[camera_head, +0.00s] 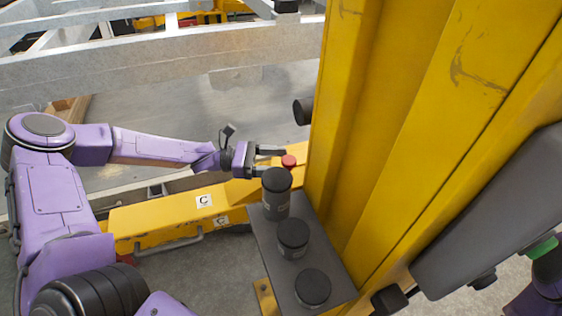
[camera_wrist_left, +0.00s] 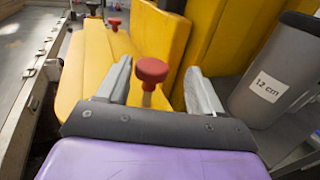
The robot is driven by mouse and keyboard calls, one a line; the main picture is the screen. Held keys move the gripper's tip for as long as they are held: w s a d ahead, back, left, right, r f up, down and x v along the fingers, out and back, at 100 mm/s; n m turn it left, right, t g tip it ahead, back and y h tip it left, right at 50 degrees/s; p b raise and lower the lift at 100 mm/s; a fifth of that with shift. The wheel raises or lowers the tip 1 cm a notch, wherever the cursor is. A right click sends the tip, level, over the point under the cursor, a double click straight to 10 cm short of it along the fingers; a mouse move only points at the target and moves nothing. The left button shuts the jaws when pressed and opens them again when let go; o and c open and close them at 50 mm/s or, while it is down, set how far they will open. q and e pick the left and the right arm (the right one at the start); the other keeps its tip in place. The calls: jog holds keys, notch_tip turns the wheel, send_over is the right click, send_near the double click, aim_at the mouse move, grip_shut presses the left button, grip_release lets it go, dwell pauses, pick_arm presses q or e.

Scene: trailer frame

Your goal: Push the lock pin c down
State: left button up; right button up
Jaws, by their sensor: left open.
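The lock pin c has a red round knob (camera_head: 289,160) and stands on the yellow beam that bears white C labels (camera_head: 204,201). In the left wrist view the red knob (camera_wrist_left: 151,70) sits upright on a thin metal stem. My left gripper (camera_head: 275,161) is open. Its two grey fingers are on either side of the knob in the wrist view, with a visible gap to each. The lower part of the stem is hidden behind the gripper's dark front. My right gripper is not in view.
A large yellow post (camera_head: 400,120) rises just right of the pin. A dark plate (camera_head: 265,235) with several black cylinders is in front; one, labelled 12 cm (camera_wrist_left: 268,88), is close to the right finger. Grey metal rails (camera_head: 150,70) lie behind.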

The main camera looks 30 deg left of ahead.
aim_at(287, 159)
pick_arm(q)
jog(key=x, duration=0.3)
jog(key=shift+w+a+f, duration=0.1)
jog(key=shift+w+f, duration=0.05)
jog(key=shift+w, duration=0.2)
jog(key=shift+w+f, duration=0.1)
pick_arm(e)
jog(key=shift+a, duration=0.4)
